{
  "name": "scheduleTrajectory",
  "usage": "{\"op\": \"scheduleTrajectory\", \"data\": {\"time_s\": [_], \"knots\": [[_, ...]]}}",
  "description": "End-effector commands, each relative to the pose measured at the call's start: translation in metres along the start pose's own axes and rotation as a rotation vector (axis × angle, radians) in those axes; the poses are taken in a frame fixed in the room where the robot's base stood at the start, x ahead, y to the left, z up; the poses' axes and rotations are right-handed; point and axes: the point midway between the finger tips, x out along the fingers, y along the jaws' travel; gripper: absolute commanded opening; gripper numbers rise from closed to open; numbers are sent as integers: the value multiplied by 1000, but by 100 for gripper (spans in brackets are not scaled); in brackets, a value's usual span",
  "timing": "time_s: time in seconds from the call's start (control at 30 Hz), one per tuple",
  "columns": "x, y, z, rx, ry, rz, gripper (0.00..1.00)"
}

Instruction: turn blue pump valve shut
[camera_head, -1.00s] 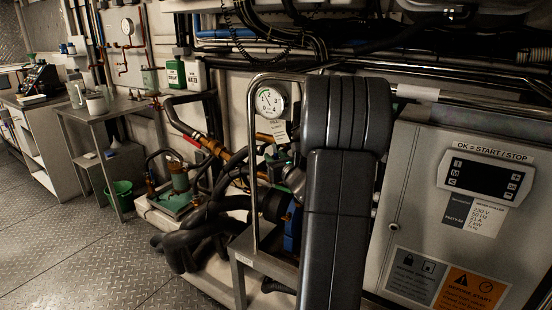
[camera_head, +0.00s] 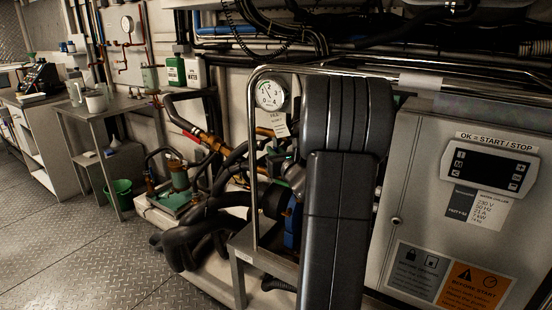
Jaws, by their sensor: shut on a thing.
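The blue pump (camera_head: 291,222) shows as a narrow blue strip on the metal stand, just left of my dark arm. A black motor-like part (camera_head: 272,202) sits against its left side. My arm covers the area to the right of the pump. I cannot make out the pump's valve handle. My gripper is hidden behind my arm, so its jaws and what they touch do not show. A round white gauge (camera_head: 268,94) is mounted above the pump inside a bent metal tube.
A grey cabinet (camera_head: 409,205) with a control display (camera_head: 488,172) stands close on the right. Black hoses (camera_head: 195,232) and a green-based pump (camera_head: 171,202) lie left. A metal table (camera_head: 113,108) stands farther left. The chequered floor (camera_head: 75,250) is clear.

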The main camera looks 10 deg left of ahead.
Motion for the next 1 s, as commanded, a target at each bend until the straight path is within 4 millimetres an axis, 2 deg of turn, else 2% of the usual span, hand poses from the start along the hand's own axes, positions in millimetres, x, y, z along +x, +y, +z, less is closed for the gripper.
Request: {"op": "scheduleTrajectory", "data": {"time_s": [0.03, 0.37, 0.4, 0.5, 0.83, 1.0], "knots": [[0, 0, -4, 5, -12, 0, 0], [1, 1, 0, 15, -23, 0, 0], [1, 1, 0, 15, -23, 0, 15], [1, 1, 0, 14, -22, 0, 32], [-3, 0, 0, 14, -21, -1, 32], [-26, 0, 0, 14, -21, -3, 32]]}}
